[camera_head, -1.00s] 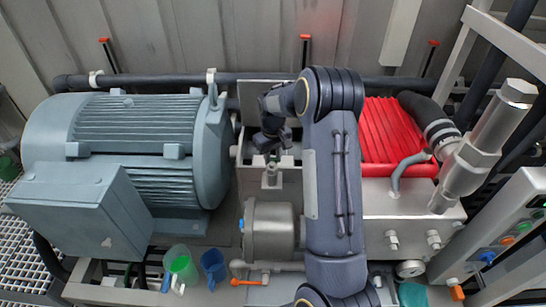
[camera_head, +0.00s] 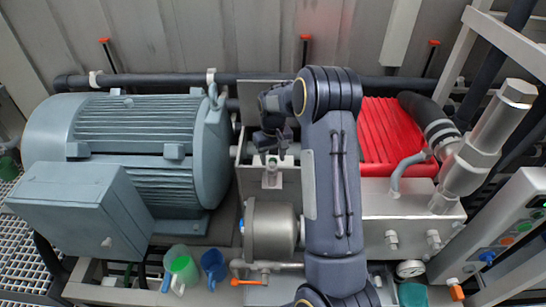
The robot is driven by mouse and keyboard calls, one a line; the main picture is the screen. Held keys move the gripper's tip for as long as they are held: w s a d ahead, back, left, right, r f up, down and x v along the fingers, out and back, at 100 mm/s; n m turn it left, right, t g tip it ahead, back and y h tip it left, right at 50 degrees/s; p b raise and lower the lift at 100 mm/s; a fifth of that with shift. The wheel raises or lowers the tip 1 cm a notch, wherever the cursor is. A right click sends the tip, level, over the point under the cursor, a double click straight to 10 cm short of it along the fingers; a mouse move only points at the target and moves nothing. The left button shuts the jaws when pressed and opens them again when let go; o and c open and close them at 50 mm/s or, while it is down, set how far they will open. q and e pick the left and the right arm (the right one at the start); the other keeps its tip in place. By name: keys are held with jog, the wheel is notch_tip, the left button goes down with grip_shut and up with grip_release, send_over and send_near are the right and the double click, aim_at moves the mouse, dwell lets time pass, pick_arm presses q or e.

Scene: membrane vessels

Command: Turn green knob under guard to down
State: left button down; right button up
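My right arm comes up from the bottom middle, bends at the top and reaches left. Its dark gripper (camera_head: 272,141) points down over a metal fitting (camera_head: 271,178) between the grey motor and the red ribbed cover. A small green spot (camera_head: 273,159) shows just below the fingers; it may be the green knob, but it is too small to tell its setting. I cannot make out a guard, nor whether the fingers touch the green part or how far apart they are. My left gripper is not in view.
A large grey motor (camera_head: 140,130) fills the left. A red ribbed cover (camera_head: 385,135) and a steel cylinder (camera_head: 490,140) are on the right. A round metal housing (camera_head: 268,229) sits below the fitting. Green and blue cups (camera_head: 213,266) stand at the front left. A control panel (camera_head: 515,240) is at the right edge.

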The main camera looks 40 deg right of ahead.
aim_at(273, 160)
jog(key=shift+r, duration=3.85)
